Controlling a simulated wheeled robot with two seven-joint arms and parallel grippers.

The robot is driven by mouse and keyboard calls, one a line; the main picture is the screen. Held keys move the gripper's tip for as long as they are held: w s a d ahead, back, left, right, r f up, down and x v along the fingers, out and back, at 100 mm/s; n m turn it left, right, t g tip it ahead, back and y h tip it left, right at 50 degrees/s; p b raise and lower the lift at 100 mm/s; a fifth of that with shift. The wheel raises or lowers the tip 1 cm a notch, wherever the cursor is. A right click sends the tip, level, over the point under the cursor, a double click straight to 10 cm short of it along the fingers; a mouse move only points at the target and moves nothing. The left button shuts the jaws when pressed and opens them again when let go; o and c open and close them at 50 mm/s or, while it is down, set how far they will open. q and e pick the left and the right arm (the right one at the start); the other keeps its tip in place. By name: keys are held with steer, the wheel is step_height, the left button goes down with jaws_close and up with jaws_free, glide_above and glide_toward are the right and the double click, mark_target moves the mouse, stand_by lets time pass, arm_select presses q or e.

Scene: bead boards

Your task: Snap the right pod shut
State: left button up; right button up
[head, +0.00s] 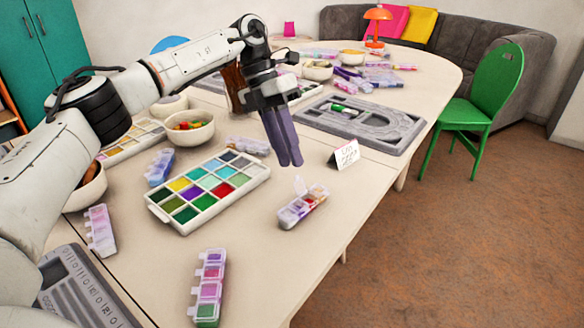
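A small clear pod box (303,207) with pink, purple and red contents lies near the table's right edge. One lid (300,185) at its far side stands up, open; the other lids look down. My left gripper (289,164) has two purple fingers pointing down, side by side and apparently together, with nothing seen between them. It hangs above and slightly left of the raised lid, apart from it as far as I can tell. My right gripper is out of view.
A bead tray (153,207) of coloured squares lies left of the pod box. More pod boxes lie in front (208,288) and at left (100,230). A white card (345,155) and a grey board (395,130) are behind. Bare table surrounds the pod box.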

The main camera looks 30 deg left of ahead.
mark_target(300, 187)
arm_select(q)
steer(key=shift+x, duration=1.05)
steer(key=shift+d+f, duration=0.1)
steer(key=shift+f, duration=0.2)
jaws_close()
steer(key=shift+r, duration=0.1)
